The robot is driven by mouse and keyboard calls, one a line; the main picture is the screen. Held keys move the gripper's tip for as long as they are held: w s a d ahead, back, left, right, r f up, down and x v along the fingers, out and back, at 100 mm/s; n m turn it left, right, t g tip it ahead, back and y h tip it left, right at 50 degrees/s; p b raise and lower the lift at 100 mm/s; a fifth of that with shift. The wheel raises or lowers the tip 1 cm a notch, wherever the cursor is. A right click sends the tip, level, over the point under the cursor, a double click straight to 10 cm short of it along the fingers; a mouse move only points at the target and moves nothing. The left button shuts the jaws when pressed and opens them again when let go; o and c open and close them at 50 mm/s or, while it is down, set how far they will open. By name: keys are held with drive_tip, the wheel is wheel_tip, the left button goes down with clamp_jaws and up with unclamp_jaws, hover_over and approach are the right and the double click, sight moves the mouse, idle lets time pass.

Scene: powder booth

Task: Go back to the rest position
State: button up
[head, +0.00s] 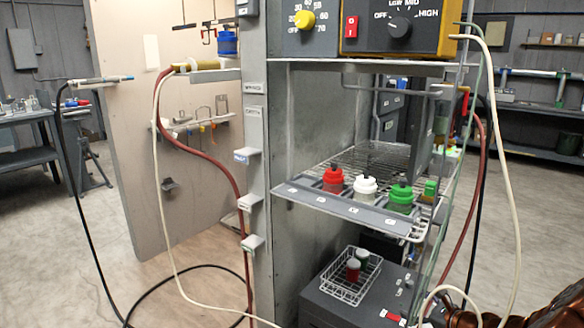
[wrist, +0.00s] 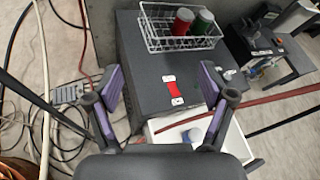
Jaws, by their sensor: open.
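In the wrist view my gripper (wrist: 160,84) is open, its two purple-padded fingers spread apart with nothing between them. A wire basket (wrist: 146,34) stands at the far edge of that box and holds a red-bodied canister (wrist: 183,22) and a green one (wrist: 203,22). The fingers are apart from the basket. In the head view the basket (head: 340,291) shows on the dark box low in the booth. My gripper cannot be made out there.
A wire shelf (head: 350,158) above the box holds red (head: 333,180), white (head: 365,189) and green (head: 400,198) bottles in its front holder. Hoses and cables hang beside the booth, including a white hose (head: 507,150). A control panel (head: 390,28) sits above. Open floor (head: 90,230) lies left.

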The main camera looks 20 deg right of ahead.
drive_tip(key=a+r+n+g+y+p, duration=0.3)
drive_tip(key=a+r+n, duration=0.3)
drive_tip(key=a+r, duration=0.5)
drive_tip(key=a+r+n+g+y+p, duration=0.25)
drive_tip(key=a+r+n, duration=0.35)
drive_tip(key=a, duration=0.8)
drive_tip(key=s+a+r+n+g+y+p, duration=0.1)
drive_tip(key=s+a+r+n+g, duration=0.15)
drive_tip(key=a, duration=0.25)
drive_tip(key=s+a+r+n+g+p, duration=0.1)
drive_tip(key=s+a+r+n, duration=0.1)
drive_tip(key=s+a+r, duration=0.15)
drive_tip(key=s+a+r+n+g+h+p, duration=0.2)
drive_tip(key=s+a+r+n+g+p, duration=0.15)
drive_tip(key=s, duration=0.35)
drive_tip(key=s+a+r+n+g+h+p, duration=0.15)
drive_tip(key=s+a+n, duration=0.25)
drive_tip(key=s, duration=0.4)
drive_tip(key=s+d+r+n+h+p, duration=0.2)
drive_tip(key=s+d+r+h+p, duration=0.1)
drive_tip(key=s, duration=0.3)
drive_tip(key=s+d+r+n+g+h+p, duration=0.1)
drive_tip(key=s+d+r+n+h+p, duration=0.2)
drive_tip(key=s, duration=0.3)
drive_tip(key=shift+s+d+r+n+h, duration=0.35)
drive_tip(key=shift+d+r, duration=0.15)
drive_tip(key=shift+d, duration=0.15)
drive_tip(key=shift+c, duration=0.3)
